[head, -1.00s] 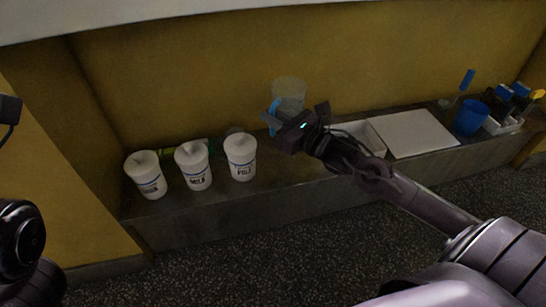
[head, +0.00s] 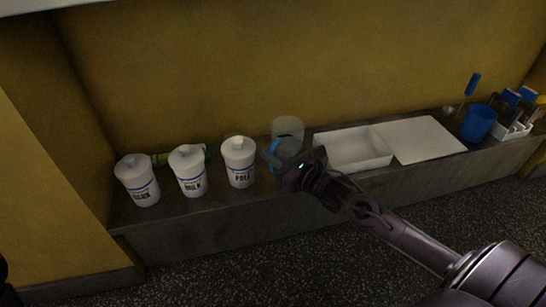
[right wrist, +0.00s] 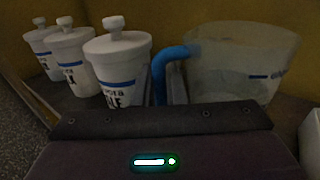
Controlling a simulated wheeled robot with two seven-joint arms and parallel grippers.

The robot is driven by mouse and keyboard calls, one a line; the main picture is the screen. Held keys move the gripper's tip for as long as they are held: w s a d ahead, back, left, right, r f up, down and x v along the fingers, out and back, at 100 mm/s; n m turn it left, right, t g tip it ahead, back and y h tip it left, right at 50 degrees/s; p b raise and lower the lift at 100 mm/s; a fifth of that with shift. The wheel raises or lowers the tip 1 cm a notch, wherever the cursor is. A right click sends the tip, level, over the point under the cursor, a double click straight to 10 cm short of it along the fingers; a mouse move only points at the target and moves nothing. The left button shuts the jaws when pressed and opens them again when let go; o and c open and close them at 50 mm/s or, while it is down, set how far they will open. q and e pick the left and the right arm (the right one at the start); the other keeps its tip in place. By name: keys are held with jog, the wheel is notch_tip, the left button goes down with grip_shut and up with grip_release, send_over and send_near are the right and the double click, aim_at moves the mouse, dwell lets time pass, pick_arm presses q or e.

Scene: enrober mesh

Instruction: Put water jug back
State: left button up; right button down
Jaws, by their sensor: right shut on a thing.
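The water jug (head: 289,131) is a clear, upright container with a blue handle (head: 274,149). In the head view it is at the shelf, between the rightmost white canister and the white tray. In the right wrist view the jug (right wrist: 240,62) and its blue handle (right wrist: 160,70) are just beyond my gripper. My right gripper (head: 283,164) is shut on the jug's handle. The fingertips are partly hidden, and I cannot tell whether the jug's base touches the shelf. My left gripper is not in view.
Three white lidded canisters (head: 238,163) stand left of the jug on the grey shelf (head: 190,228). A green item (head: 160,159) lies behind them. Right of the jug are a white tray (head: 352,163), a white board (head: 428,138) and a blue cup (head: 478,123). A yellow wall is behind.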

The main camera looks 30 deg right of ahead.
jog(key=shift+r, duration=0.1)
jog(key=c, duration=1.5)
grip_release()
